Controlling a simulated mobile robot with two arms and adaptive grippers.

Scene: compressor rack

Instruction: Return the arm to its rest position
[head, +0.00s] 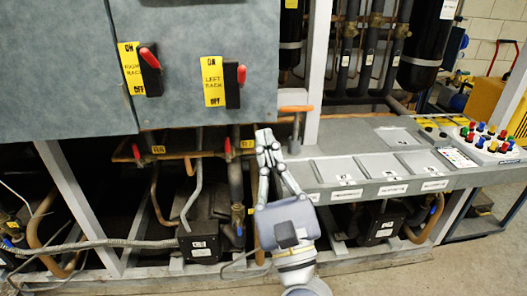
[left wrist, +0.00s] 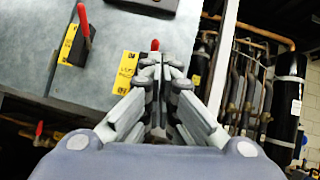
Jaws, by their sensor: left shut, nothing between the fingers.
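My left gripper (head: 267,139) is in the middle of the head view, pointing up and away at the lower edge of the grey cabinet (head: 205,118). Its fingers are together with nothing between them. In the left wrist view the shut fingertips (left wrist: 160,68) overlap the cabinet face and hide part of a red-handled switch (left wrist: 155,45) beside a yellow label (left wrist: 125,72). In the head view that left rack switch (head: 236,82) is above the fingertips and apart from them. The right rack switch (head: 149,70) is further left. My right gripper is not in view.
A panel of coloured buttons (head: 490,142) sits at the far right. Pipes and frame posts (head: 78,203) crowd the area below the cabinet.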

